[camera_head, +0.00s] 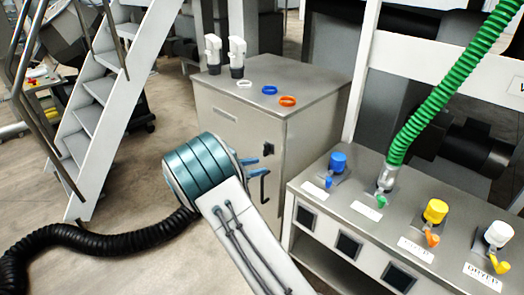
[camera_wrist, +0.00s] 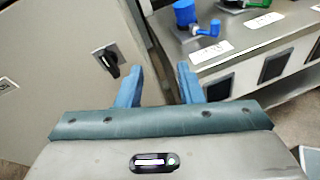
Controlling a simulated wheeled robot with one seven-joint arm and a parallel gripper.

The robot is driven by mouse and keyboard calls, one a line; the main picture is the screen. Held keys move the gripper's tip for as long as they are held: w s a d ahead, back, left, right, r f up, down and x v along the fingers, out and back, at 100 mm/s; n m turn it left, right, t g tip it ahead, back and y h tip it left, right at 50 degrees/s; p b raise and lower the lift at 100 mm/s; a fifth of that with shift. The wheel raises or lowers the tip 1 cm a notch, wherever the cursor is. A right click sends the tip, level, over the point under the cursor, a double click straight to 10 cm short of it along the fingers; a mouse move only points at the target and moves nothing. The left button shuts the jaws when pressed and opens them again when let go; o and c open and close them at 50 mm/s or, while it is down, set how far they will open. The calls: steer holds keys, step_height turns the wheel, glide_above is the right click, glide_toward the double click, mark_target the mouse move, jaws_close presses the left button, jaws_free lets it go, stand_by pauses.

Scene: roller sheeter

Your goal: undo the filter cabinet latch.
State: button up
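The filter cabinet (camera_head: 230,128) is a beige box with a grey top, standing in the middle of the head view. Its black latch (camera_head: 268,150) is on the front face, near the right edge. In the wrist view the latch (camera_wrist: 110,63) sits on a pale square plate, its dark lever slanting down to the right. My gripper (camera_head: 256,157) has blue fingers, apart and empty, in front of the cabinet. In the wrist view the gripper (camera_wrist: 160,72) points right of the latch, toward the gap beside the counter. I cannot tell whether a finger touches the latch.
A counter (camera_head: 303,185) with blue, green, yellow and white valves stands close on the right. A green hose (camera_head: 437,95) rises from it. White bottles (camera_head: 237,55) and coloured rings (camera_head: 287,101) are on the cabinet top. Stairs (camera_head: 100,90) stand left; floor between is open.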

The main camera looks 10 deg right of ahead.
mark_target(264, 150)
steer(key=w+a+f+n+t, duration=0.3)
steer(key=w+a+n+t, duration=0.1)
steer(key=a+n, duration=0.15)
steer(key=shift+m+h, duration=0.3)
steer(key=shift+m, duration=0.15)
steer(key=p+x, duration=0.1)
steer(key=x, duration=0.5)
steer(key=p+x, duration=0.1)
steer(key=x, duration=0.6)
steer(key=shift+w+a+r+p, duration=0.15)
steer(key=shift+w+a+p, duration=0.15)
steer(key=shift+w, duration=0.05)
steer(key=shift+c, duration=0.3)
steer(key=c, duration=0.6)
